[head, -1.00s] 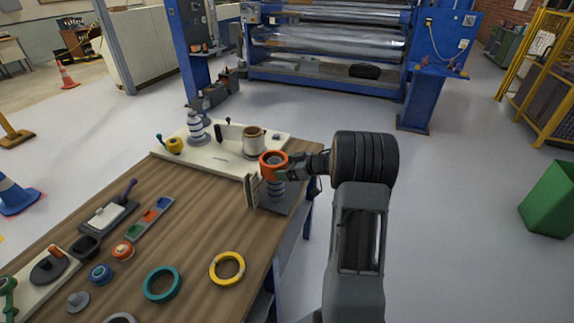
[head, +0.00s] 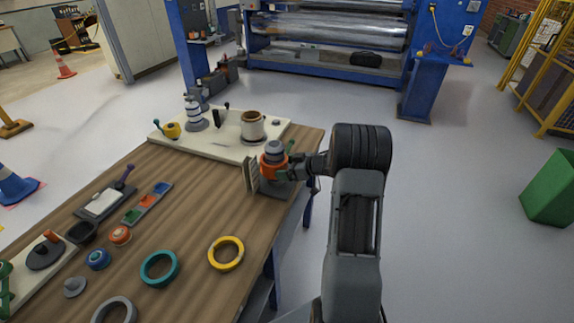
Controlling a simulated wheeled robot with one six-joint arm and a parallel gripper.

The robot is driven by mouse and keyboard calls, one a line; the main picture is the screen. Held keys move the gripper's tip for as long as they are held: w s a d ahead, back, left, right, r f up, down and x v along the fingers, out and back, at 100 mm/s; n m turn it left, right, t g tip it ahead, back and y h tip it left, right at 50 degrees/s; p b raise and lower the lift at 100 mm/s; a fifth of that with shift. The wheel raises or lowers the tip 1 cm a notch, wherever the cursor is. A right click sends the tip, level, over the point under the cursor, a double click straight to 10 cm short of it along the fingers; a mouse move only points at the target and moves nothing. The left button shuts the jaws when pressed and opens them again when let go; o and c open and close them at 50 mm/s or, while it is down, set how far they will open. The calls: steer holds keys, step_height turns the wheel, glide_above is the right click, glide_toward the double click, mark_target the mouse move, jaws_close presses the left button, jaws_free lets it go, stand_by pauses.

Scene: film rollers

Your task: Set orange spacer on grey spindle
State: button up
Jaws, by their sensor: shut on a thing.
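The orange spacer (head: 273,167) is a thick ring around the grey spindle (head: 274,147), whose rounded top stands out above the ring. The spindle is upright on a dark grey base plate (head: 277,190) at the table's right edge. My gripper (head: 284,170) reaches in from the right and is shut on the orange spacer at its right side. The spacer sits low around the spindle. Whether its underside touches anything below is too small to tell.
A wooden table (head: 195,210) carries a yellow ring (head: 226,253), a teal ring (head: 160,268) and a grey ring (head: 114,310). A cream board (head: 205,146) with a metal cup (head: 253,126) stands behind the spindle. A slatted piece (head: 251,175) stands just left of the spindle.

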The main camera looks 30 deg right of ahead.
steer(key=shift+f+b, duration=0.8)
steer(key=shift+f, duration=1.25)
steer(key=shift+f, duration=0.1)
steer(key=o, duration=0.8)
steer(key=v, duration=1.3)
steer(key=shift+s+d, duration=0.2)
steer(key=shift+s, duration=0.1)
